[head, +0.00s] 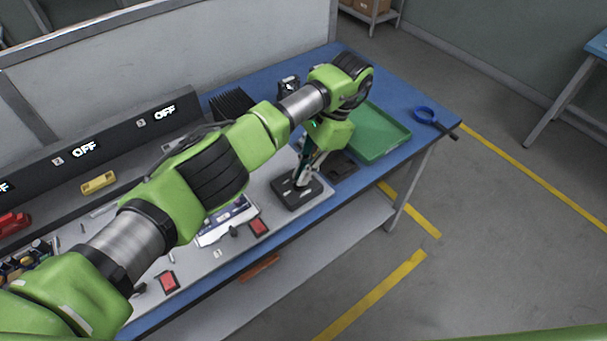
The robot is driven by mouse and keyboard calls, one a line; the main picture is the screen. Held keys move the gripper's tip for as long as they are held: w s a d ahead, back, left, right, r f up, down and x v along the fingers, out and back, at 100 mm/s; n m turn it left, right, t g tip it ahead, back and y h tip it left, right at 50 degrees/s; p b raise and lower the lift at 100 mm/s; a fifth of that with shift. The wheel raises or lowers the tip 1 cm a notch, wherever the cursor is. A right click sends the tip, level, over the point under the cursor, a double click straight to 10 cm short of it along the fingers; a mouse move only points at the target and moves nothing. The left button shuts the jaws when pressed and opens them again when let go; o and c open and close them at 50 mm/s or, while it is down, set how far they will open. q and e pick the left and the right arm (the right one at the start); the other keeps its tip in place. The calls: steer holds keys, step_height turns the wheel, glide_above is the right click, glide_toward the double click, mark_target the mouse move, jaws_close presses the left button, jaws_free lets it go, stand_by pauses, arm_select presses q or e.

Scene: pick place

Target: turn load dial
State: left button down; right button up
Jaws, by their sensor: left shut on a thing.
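My left arm reaches across the bench from the left, and its left gripper (302,178) points down at a small black unit (288,197) on the bench mat. The fingers are shut at the top of this unit, on what seems to be the load dial. The dial itself is too small and too covered by the fingers to make out. My right gripper is not in view.
Red-topped pieces (259,227) lie near the front edge. A dark panel with "OFF" signs (164,112) stands behind. A yellow item (98,183) lies at the left.

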arm_select(q)
steer(key=shift+w+n+g, duration=0.1)
steer(key=shift+n+g, duration=0.2)
steer(key=shift+n, duration=0.5)
steer(key=c, duration=2.2)
jaws_free()
